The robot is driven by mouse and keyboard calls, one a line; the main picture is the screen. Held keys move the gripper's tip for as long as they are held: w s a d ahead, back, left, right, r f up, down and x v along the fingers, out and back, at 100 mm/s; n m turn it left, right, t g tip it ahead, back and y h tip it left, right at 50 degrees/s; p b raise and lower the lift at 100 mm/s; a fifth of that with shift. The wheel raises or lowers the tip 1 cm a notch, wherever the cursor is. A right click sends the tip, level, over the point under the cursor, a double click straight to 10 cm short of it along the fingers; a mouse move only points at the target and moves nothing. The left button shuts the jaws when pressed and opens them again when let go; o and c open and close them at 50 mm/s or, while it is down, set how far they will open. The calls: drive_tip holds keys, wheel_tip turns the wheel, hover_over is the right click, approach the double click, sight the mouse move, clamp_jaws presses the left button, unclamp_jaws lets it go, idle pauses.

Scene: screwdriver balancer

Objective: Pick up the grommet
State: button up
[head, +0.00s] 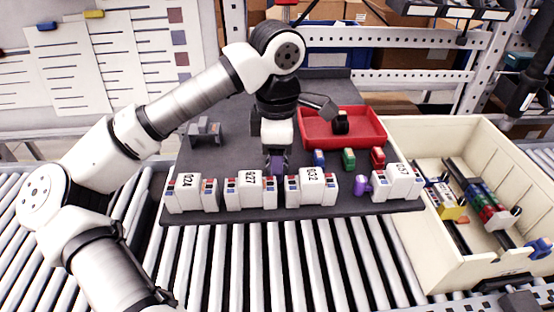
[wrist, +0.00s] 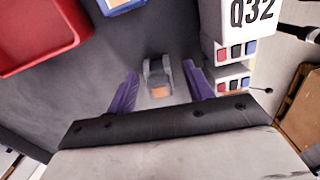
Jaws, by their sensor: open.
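A small grey U-shaped piece with an orange-tan patch, which looks like the grommet (wrist: 157,75), is on the dark board in the wrist view. It shows between the two purple fingers of my gripper (wrist: 161,69), with a gap on each side. The fingers are open and do not touch it. In the head view my gripper (head: 277,161) points down at the board, behind the row of white blocks. I cannot make out the grey piece there.
The white Q32 block (head: 312,188) and Q27 block (head: 250,188) stand close in front of my gripper. A red tray (head: 370,143) lies at the back right. Blue (head: 318,158) and green (head: 348,158) blocks stand before it. A cream bin (head: 435,255) is at the right.

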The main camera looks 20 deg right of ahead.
clamp_jaws()
idle(0.3)
